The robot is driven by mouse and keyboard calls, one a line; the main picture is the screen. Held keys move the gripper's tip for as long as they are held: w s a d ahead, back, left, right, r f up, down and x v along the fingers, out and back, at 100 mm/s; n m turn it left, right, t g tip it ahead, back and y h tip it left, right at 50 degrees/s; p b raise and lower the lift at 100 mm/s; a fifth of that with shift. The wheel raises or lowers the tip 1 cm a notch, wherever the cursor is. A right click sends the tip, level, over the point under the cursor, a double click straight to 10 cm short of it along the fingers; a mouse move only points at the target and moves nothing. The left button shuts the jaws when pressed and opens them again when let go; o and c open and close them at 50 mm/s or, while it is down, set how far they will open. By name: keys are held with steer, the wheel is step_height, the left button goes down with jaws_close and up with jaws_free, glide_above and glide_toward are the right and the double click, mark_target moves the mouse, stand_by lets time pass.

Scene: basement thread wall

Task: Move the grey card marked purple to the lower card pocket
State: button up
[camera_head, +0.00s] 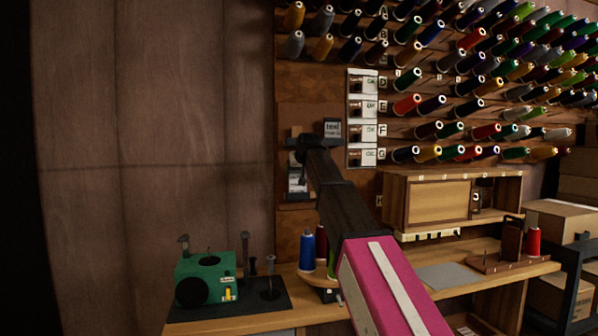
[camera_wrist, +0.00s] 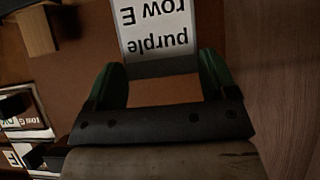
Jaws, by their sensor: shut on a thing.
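The grey card marked purple (camera_wrist: 163,67) is between my gripper's green fingers (camera_wrist: 163,88) in the wrist view. Its white label reads "purple row E", upside down there, and its far end runs out of the picture. In the head view my gripper (camera_head: 303,143) is at the brown board left of the column of white row cards, and my arm hides part of that board. A dark card labelled "teal" (camera_head: 332,129) shows just right of my gripper. A whitish card-like piece (camera_head: 297,179) shows below it; I cannot read it. I cannot make out the lower card pocket for certain.
A wall rack of thread cones (camera_head: 470,90) fills the upper right. White row cards (camera_head: 361,108) stand right of my gripper. A wooden cabinet (camera_head: 438,200) sits above the bench. A green machine (camera_head: 206,277) and a blue spool (camera_head: 307,250) stand on the bench. The left wall is bare.

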steer(key=shift+f, duration=0.3)
stand_by(0.5)
steer(key=o, duration=0.6)
steer(key=v, duration=1)
steer(key=shift+s+r, duration=0.25)
steer(key=shift+s, duration=0.05)
